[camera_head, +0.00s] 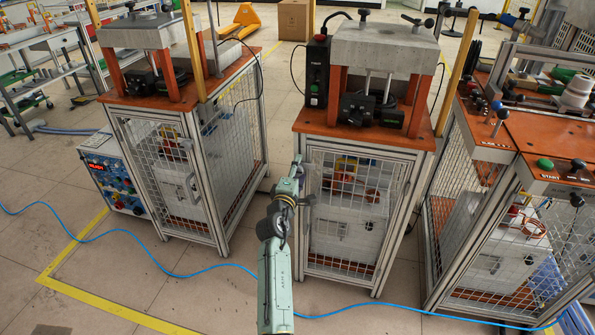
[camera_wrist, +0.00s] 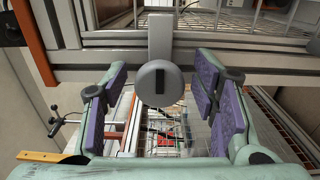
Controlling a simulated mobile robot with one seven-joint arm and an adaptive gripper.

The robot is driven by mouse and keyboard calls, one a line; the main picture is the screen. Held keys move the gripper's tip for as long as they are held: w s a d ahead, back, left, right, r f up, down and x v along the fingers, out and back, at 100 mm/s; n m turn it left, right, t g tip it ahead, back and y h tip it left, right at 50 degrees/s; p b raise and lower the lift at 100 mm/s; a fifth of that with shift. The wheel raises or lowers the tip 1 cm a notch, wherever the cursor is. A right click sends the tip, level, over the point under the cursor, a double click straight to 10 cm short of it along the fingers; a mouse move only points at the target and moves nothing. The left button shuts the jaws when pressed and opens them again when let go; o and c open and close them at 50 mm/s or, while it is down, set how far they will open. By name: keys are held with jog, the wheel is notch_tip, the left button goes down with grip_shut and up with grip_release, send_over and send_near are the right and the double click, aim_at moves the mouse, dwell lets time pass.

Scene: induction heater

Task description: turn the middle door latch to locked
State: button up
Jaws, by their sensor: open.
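The middle door latch (camera_wrist: 158,85) shows in the wrist view as a round grey knob with a dark slot, on a grey plate at the frame. The slot runs upright in the picture. My gripper (camera_wrist: 161,74) is open, its purple-padded fingers on either side of the knob with gaps on both sides; no contact shows. In the head view, my gripper (camera_head: 298,168) is at the upper left edge of the middle mesh door (camera_head: 345,215). The latch cannot be made out there, behind or beside my gripper.
The middle cabinet's orange top (camera_head: 310,122) carries a press above the door. A left cabinet (camera_head: 215,150) and a right cabinet (camera_head: 500,210) stand at either side. A blue hose (camera_head: 130,250) crosses the floor, which is otherwise mostly clear in front.

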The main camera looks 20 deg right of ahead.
jog(key=v, duration=1.2)
